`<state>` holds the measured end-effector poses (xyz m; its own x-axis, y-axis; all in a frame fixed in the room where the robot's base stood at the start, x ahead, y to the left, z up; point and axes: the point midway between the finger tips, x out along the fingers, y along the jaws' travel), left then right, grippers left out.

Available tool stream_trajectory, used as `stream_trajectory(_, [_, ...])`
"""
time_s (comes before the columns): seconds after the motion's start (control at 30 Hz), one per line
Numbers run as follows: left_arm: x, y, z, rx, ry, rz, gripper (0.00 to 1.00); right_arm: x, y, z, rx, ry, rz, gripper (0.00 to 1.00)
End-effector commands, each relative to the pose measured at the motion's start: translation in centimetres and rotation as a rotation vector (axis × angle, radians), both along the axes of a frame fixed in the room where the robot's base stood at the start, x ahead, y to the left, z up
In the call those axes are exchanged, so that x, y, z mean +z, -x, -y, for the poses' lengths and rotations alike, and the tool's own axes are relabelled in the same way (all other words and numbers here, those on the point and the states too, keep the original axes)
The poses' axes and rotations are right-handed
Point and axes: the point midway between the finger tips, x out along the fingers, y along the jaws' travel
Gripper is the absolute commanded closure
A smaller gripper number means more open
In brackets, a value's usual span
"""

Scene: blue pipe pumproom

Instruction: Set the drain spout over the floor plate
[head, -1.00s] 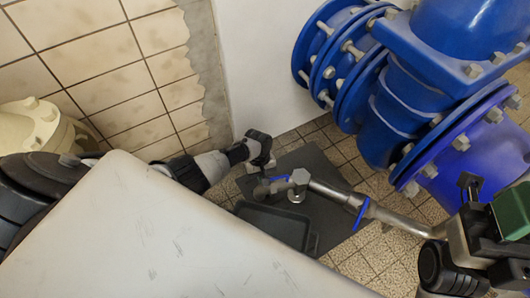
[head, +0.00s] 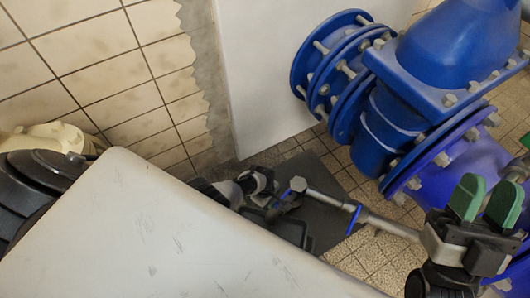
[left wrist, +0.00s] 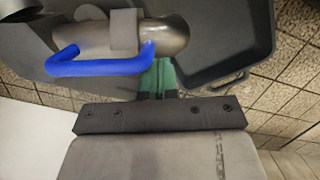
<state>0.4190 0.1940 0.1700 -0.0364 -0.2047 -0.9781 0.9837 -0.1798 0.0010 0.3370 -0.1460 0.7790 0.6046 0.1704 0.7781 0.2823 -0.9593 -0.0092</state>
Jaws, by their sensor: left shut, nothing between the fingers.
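The drain spout is a metal pipe (head: 389,226) with blue handles, running from the right to an elbow (head: 298,184) at its left end. In the left wrist view its rounded metal end (left wrist: 168,40) and a blue handle (left wrist: 98,68) show close up. The floor plate (head: 325,222) is a dark grey sheet on the tiles beneath the pipe. My left gripper (left wrist: 157,78) is shut and empty, its green fingertips right beside the spout end; whether they touch is unclear. My right gripper (head: 484,203) is open and empty, fingers up, near the pipe's right end.
A black tray (head: 294,231) lies by the floor plate, below the spout end, partly hidden. Large blue flanged pipes and a valve (head: 396,100) stand behind on the right. A white wall panel (head: 262,75) and tiled wall (head: 90,60) close the back left.

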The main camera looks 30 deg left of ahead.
Motion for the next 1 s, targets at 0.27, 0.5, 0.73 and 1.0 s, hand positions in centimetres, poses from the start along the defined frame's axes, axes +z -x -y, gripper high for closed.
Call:
stream_trajectory(0.27, [-0.3,0.5,0.5,0.018,0.002,-0.005,1.0,-0.4,-0.5,-0.1,-0.003,0.015,-0.046,0.62])
stream_trajectory(0.5, [-0.3,0.4,0.5,0.018,0.002,-0.004,1.0,-0.4,-0.5,-0.1,-0.003,0.015,-0.046,0.62])
stream_trajectory(0.73, [-0.1,0.4,0.4,0.017,0.002,-0.003,1.0,-0.4,-0.7,-0.1,-0.004,0.019,-0.06,0.62])
stream_trajectory(1.0, [1.4,0.2,0.1,0.017,0.002,-0.002,1.0,-2.5,-2.8,-0.2,-0.016,0.089,-0.303,0.62])
